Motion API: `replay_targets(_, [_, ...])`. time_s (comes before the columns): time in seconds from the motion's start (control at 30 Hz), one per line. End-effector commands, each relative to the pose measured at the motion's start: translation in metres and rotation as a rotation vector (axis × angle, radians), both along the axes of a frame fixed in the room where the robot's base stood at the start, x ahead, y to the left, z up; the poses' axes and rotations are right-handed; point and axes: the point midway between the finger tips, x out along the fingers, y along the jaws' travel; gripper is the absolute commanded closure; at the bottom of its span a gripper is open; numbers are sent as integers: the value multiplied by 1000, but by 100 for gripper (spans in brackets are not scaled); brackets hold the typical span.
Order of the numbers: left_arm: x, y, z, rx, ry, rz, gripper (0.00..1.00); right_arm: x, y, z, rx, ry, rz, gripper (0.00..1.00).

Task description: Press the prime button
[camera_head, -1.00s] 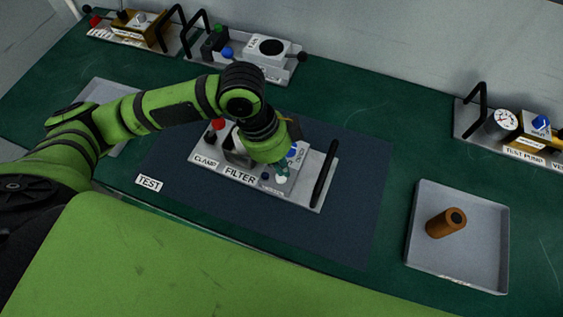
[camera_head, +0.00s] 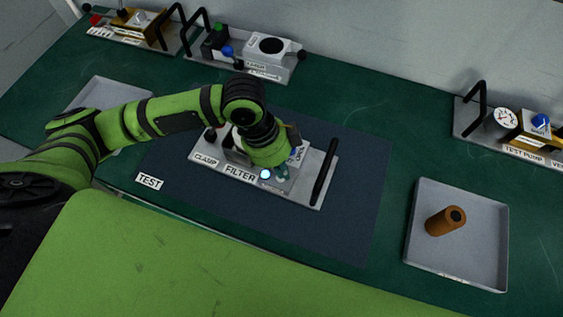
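The filter module (camera_head: 310,193) sits on the dark blue mat marked TEST, with labels CLAMP and FILTER on its front edge. A small round spot (camera_head: 265,174) glows pale blue on the module; its label is too small to read, so I cannot tell whether it is the prime button. My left gripper (camera_head: 283,172) points down over the module's right half, just right of the glowing spot. Its fingers are mostly hidden by the wrist, and I cannot tell whether they touch the module. My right gripper is not in view.
A grey tray (camera_head: 457,276) with a brown cylinder (camera_head: 445,221) lies at the right. The test pump module (camera_head: 525,148) stands at the far right. Other modules with black handles (camera_head: 265,62) stand along the back. The mat right of the filter module (camera_head: 355,200) is clear.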

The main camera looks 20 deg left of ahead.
Motion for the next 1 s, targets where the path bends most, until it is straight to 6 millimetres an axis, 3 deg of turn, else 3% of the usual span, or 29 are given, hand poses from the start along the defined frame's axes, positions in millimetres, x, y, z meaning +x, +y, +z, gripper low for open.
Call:
replay_targets(0.17, [-3, 1, 8, 7, 15, 1, 100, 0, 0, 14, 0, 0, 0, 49])
replay_targets(0.43, [4, 0, 49, 4, 4, 8, 100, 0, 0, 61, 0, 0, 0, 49])
replay_targets(0.53, [6, 8, 62, 3, -9, 7, 100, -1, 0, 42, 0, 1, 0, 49])
replay_targets(0.8, [7, 23, 116, 1, -7, 7, 100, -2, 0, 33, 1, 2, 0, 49])
replay_targets(1.0, [6, 28, 134, 1, -3, 8, 100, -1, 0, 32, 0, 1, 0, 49])
